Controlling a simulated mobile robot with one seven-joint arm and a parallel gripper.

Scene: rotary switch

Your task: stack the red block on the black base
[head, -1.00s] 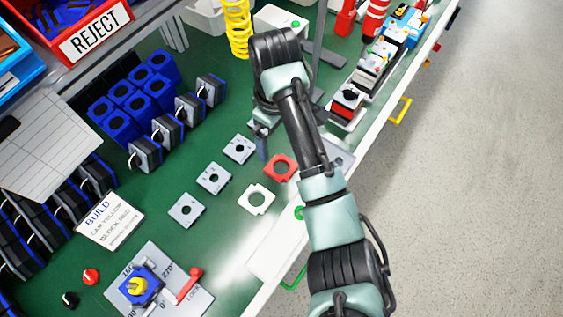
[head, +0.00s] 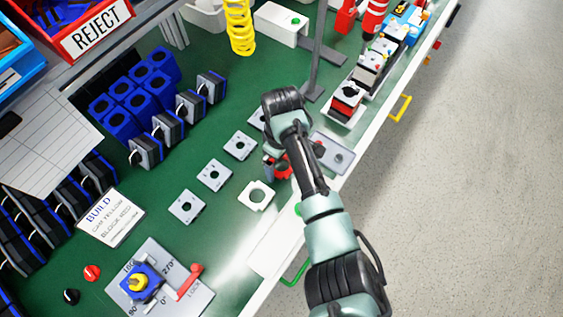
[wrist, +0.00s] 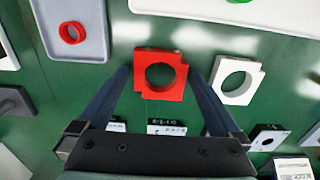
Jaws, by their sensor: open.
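The red block (wrist: 142,88), a flat square plate with a round hole, lies on the green bench. In the head view, the red block (head: 283,168) is partly hidden by my arm. My gripper (wrist: 158,76) is open, with one finger on either side of the block and a gap showing at each side. In the head view, my gripper (head: 272,160) is low over the block. I cannot tell for sure which thing is the black base; a unit with a black top and red part (head: 348,95) stands at the bench's right edge.
A white plate (head: 257,196) lies close beside the red block. Grey plates (head: 214,174) lie to the left. A grey tray (wrist: 88,47) with a red ring (wrist: 72,33) is nearby. A blue fixture (head: 141,284) with a yellow knob stands at the front left.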

